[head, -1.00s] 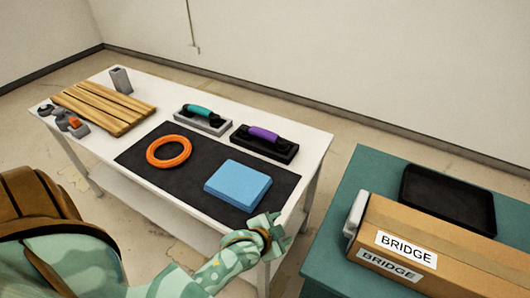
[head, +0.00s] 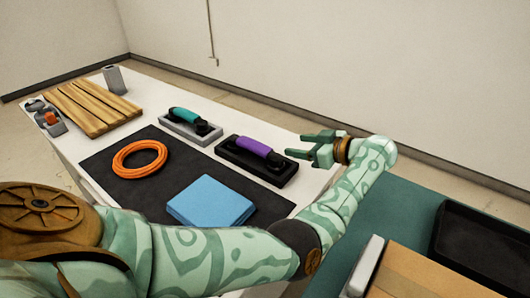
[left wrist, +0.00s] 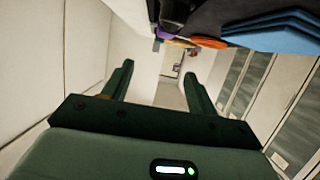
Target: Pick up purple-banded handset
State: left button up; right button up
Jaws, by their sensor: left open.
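The purple-banded handset (head: 255,146) rests on its black base (head: 234,155) near the right end of the white table. My left gripper (head: 298,146) is open and empty, just right of the handset, its fingers pointing left toward it. In the left wrist view my left gripper's two fingers (left wrist: 157,82) stand apart with nothing between them. A dark shape and a bit of purple show at the top of that view, too cropped to tell apart fully. My right gripper is not in view.
A teal-banded handset on a grey base (head: 192,129) stands left of the purple one. Wooden boards (head: 90,108) lie farther left. A cardboard box (head: 435,268) and black tray (head: 480,245) are at right.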

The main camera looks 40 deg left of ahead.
pick_arm(q)
jog(key=f, duration=0.1)
jog(key=b, duration=0.3)
send_near(260, 145)
jog(key=shift+h, duration=0.4)
jog(key=x, duration=0.5)
jog(key=shift+w, duration=0.15)
jog(key=b+x, duration=0.3)
jog(key=x, duration=0.2)
jog(key=shift+a, duration=0.35)
jog(key=shift+s+r, duration=0.25)
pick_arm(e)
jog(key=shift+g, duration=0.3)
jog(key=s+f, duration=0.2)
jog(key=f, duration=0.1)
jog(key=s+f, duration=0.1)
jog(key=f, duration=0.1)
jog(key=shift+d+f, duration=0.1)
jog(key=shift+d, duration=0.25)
pick_arm(q)
jog(key=c, duration=1.2)
